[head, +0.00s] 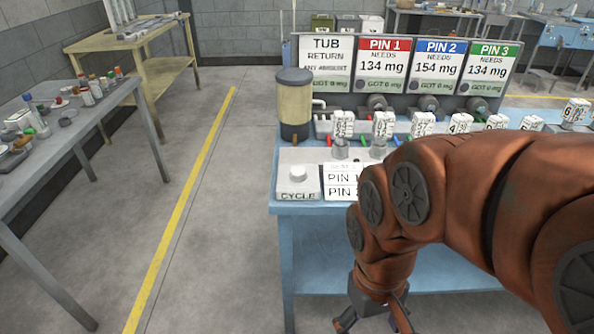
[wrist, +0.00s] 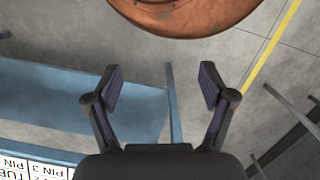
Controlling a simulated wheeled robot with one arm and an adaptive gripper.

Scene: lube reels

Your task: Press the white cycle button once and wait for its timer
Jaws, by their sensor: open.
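The white cycle button (head: 298,173) is a round knob on a pale box marked CYCLE (head: 297,195), at the front left corner of the blue bench (head: 284,208) in the head view. My gripper (head: 372,322) hangs low in front of the bench, below its top and to the right of the button, apart from it. In the wrist view my gripper (wrist: 160,90) is open with nothing between its fingers. My arm hides the right front part of the bench. No lit timer can be made out.
Signs for TUB RETURN (head: 325,62), PIN 1 (head: 383,62), PIN 2 (head: 438,65) and PIN 3 (head: 490,68) stand at the back. A tan-filled cylinder (head: 295,105) stands behind the button. Numbered white blocks line the bench. A cluttered table (head: 130,95) is at left; the floor between is clear.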

